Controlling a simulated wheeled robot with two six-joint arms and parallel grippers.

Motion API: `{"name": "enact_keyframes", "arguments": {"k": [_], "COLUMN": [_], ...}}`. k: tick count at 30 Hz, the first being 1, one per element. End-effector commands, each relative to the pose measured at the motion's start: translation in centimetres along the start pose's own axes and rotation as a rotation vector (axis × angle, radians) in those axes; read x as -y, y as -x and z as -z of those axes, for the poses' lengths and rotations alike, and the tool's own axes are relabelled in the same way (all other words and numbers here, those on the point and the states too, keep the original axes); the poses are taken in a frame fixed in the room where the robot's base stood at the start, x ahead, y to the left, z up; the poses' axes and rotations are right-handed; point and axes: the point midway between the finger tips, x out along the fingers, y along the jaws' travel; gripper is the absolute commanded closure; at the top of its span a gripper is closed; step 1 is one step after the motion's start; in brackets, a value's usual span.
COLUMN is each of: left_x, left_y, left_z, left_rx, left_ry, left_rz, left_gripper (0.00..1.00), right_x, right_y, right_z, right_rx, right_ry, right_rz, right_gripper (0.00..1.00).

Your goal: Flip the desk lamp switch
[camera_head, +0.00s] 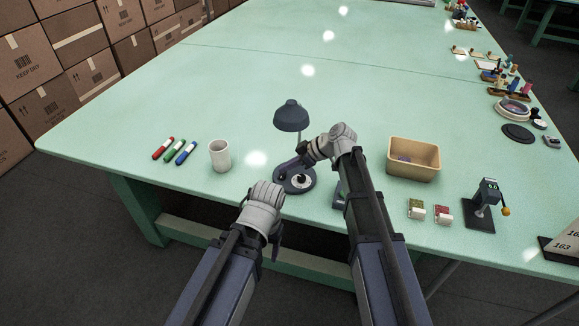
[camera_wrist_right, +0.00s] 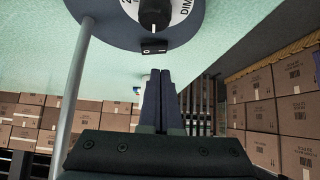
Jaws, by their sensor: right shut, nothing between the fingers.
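The desk lamp (camera_head: 291,116) has a dark grey shade on a thin pole and stands near the table's front edge. Its round dark base (camera_head: 306,187) carries a white dial with a black knob, also seen in the right wrist view (camera_wrist_right: 154,14). A small black rocker switch (camera_wrist_right: 154,47) sits on the base beside the dial. My right gripper (camera_head: 282,171) is at the base; in the right wrist view its fingers (camera_wrist_right: 159,75) are shut and empty, just short of the switch, with a small gap in the picture. My left gripper (camera_head: 276,236) hangs at the front edge; its fingers are mostly hidden.
A white mug (camera_head: 220,156) and red, green and blue markers (camera_head: 175,150) lie left of the lamp. A tan bin (camera_head: 413,160), two small boxes (camera_head: 429,211) and a dark stand (camera_head: 482,208) are to the right. The table behind the lamp is clear.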

Motion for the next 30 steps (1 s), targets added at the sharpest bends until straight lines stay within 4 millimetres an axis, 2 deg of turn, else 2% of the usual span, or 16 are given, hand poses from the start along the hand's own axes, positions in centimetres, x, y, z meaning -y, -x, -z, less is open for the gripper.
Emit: {"name": "enact_keyframes", "arguments": {"k": [1, 3, 12, 15, 19, 28, 30], "left_x": [0.1, 0.2, 0.7, 0.8, 0.8, 0.8, 0.8], "left_y": [1.5, 2.6, 7.1, 8.0, 8.5, 8.4, 8.4], "left_z": [-0.1, -0.1, -0.4, -0.5, -0.5, -0.5, -0.5], "left_rx": [0.000, 0.000, 0.000, 0.000, 0.000, 0.000, -0.002], "left_ry": [0.000, 0.000, 0.000, 0.000, 0.000, 0.000, -0.001], "left_rz": [0.000, 0.000, 0.000, 0.000, 0.000, 0.000, -0.002], "left_gripper": [0.36, 0.36, 0.36, 0.36, 0.36, 0.36, 0.44], "right_x": [0.1, 0.2, 0.2, 0.2, 0.2, 0.1, 0.2], "right_y": [0.9, 1.7, 8.3, 9.8, 10.7, 10.7, 10.7], "right_z": [1.3, 2.1, 1.9, 1.8, 1.6, 1.5, 1.4], "right_rx": [-0.003, -0.006, -0.006, -0.006, -0.006, -0.007, -0.005], "right_ry": [0.000, -0.002, -0.005, -0.004, -0.004, -0.003, -0.005], "right_rz": [-0.002, -0.006, -0.008, -0.008, -0.006, -0.006, -0.005], "right_gripper": [1.00, 1.00, 1.00, 1.00, 1.00, 1.00, 1.00]}}
